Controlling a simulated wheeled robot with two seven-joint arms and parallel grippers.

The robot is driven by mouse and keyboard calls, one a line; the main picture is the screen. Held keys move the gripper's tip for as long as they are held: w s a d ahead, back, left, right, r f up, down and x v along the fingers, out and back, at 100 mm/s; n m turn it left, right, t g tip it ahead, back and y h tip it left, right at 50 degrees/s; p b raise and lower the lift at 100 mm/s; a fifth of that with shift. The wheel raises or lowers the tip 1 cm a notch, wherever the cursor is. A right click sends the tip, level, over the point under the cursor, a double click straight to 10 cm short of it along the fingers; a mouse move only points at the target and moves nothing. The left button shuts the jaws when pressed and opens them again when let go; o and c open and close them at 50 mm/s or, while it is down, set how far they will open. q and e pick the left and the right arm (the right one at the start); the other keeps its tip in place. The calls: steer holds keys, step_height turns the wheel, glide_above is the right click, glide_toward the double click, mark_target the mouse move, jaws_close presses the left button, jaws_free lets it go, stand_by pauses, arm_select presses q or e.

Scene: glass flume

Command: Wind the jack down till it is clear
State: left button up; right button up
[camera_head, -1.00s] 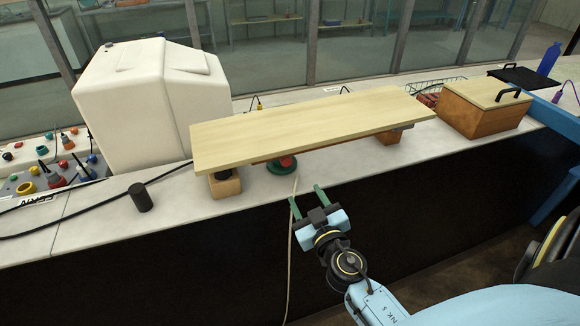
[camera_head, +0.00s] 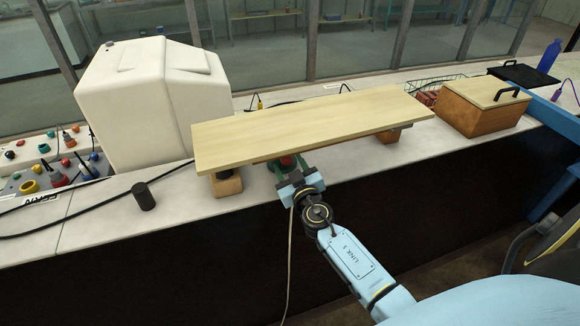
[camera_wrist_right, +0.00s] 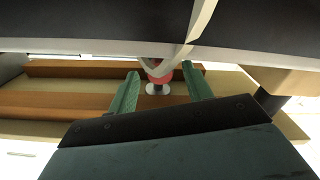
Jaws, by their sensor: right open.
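A pale wooden board (camera_head: 310,124) lies raised above the bench on supports. Under its front edge is the jack, its red part (camera_head: 286,161) partly hidden by the board and my gripper. In the right wrist view the jack shows as a red piece (camera_wrist_right: 160,74) with a pale disc. My right gripper (camera_head: 287,170) is open at the board's front edge, reaching in under it. In the wrist view its green fingers (camera_wrist_right: 161,88) stand to either side of the red piece, with gaps; I cannot tell whether they touch it. My left gripper is not in view.
Wooden blocks stand under the board at left (camera_head: 226,184) and right (camera_head: 388,137). A pale cord (camera_head: 290,255) hangs down the bench front beside my gripper. A dark cylinder (camera_head: 143,196), a white housing (camera_head: 145,100) and a lidded wooden box (camera_head: 485,107) stand on the bench.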

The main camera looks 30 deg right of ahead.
steer(key=shift+c, duration=0.3)
steer(key=c, duration=0.9)
steer(key=shift+n, duration=0.3)
